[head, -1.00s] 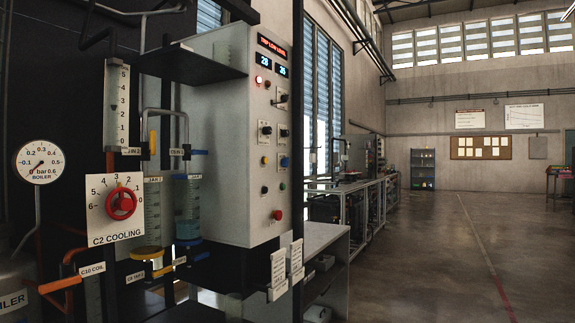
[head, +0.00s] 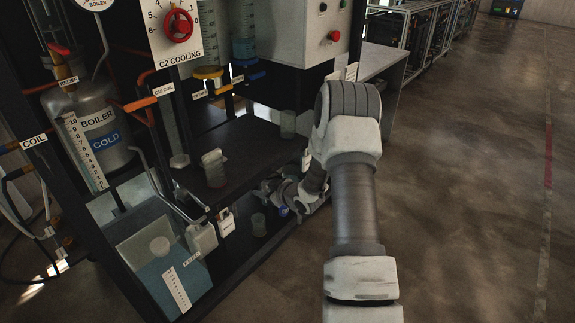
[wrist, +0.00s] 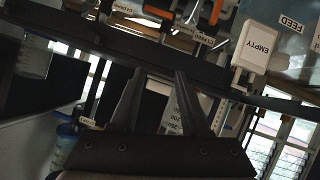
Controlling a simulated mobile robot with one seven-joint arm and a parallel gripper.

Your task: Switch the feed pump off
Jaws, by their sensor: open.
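The control cabinet (head: 295,30) shows only its lower part at the top of the head view. Its red button (head: 334,36) and a small dark switch (head: 323,7) are visible. I cannot tell which control is the feed pump's. A tank (head: 165,268) with blue liquid stands low at left. A FEED label (wrist: 291,23) shows upside down in the wrist view, beside a white EMPTY tag (wrist: 263,43). My gripper (wrist: 157,76) is open, its two dark fingers apart with nothing between them. In the head view it is low by the rack's shelves, partly hidden by my arm.
The red C2 cooling knob (head: 178,26) is above the dark shelf (head: 245,140). The boiler vessel (head: 98,128) is at left, among pipes and orange handles. A beaker (head: 214,168) stands at the shelf's edge. The floor (head: 475,200) at right is clear.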

